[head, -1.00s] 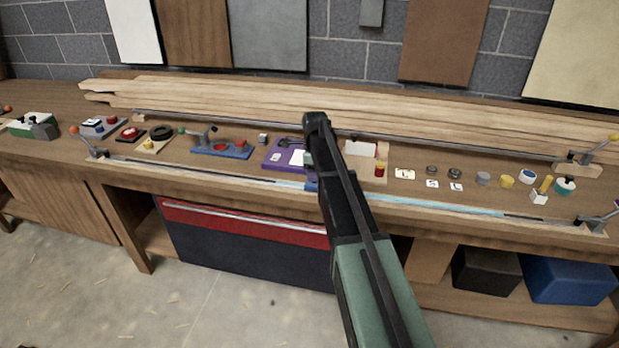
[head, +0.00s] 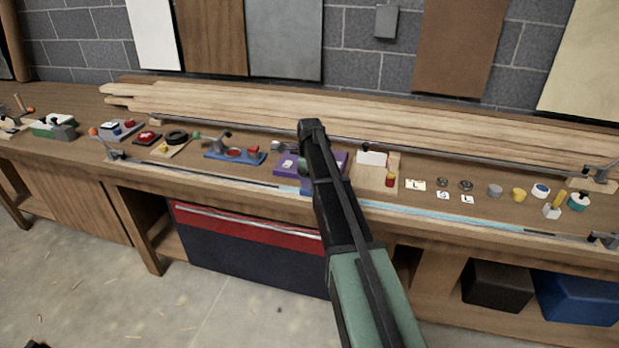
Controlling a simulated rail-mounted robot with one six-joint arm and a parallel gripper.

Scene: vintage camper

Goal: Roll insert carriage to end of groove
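A long groove with a pale metal rail (head: 215,174) runs along the front edge of the workbench. Part of its inside is dark at left, and a light blue strip (head: 440,215) fills it to the right of my arm. A small blue block, seemingly the insert carriage (head: 306,191), sits on the rail just left of my arm, at mid-length. My green and black arm reaches over the bench and covers this spot. My gripper is mostly hidden behind the arm beside the blue block. I cannot see its fingers or whether they touch the block.
A clamp lever (head: 110,145) stands at the rail's left end and another fitting (head: 603,240) at its right end. A purple board (head: 285,165), a blue fixture (head: 235,155) and small parts lie behind the rail. A red and dark chest (head: 250,250) stands below.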

